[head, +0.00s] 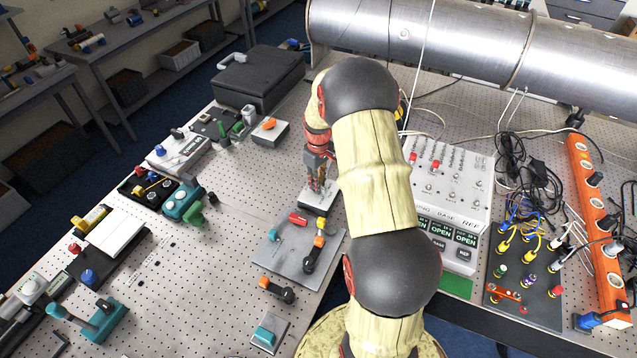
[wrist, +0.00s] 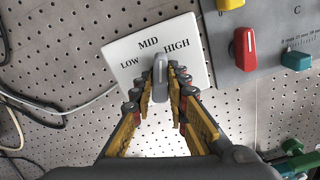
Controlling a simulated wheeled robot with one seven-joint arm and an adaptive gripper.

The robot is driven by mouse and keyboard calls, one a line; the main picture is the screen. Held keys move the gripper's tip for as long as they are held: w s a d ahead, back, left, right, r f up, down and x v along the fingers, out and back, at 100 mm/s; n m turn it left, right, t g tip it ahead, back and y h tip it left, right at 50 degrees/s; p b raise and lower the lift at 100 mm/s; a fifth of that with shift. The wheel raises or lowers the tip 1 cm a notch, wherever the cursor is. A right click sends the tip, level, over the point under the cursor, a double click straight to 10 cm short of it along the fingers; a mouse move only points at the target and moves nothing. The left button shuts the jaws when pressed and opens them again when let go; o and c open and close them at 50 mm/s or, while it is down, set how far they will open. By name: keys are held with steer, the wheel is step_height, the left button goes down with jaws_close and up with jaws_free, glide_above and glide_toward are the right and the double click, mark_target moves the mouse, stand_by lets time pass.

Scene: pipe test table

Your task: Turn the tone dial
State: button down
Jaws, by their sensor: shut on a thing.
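The tone dial (wrist: 160,78) is a grey elongated knob on a white plate (wrist: 126,50) printed LOW, MID and HIGH, in the wrist view. The knob's upper end points up towards MID. My gripper (wrist: 161,88) has its yellow-and-grey fingers on both sides of the knob and is shut on it. In the head view, my gripper (head: 316,182) reaches down onto the small plate (head: 326,207) near the middle of the table. The knob is hidden there by the fingers.
A grey panel (head: 284,250) with a red knob (wrist: 244,48) and a teal knob (wrist: 295,58) sits beside the plate. A white control box (head: 455,185) stands right of my arm. Cables (wrist: 62,108) lie left of the plate in the wrist view.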

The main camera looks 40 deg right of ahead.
steer(key=m, duration=0.6)
steer(key=shift+a, duration=0.1)
steer(key=shift+m, duration=0.3)
stand_by(0.3)
steer(key=c, duration=1.8)
jaws_free()
steer(key=shift+o, duration=0.4)
step_height(320, 180, up, 12)
steer(key=shift+w, duration=0.1)
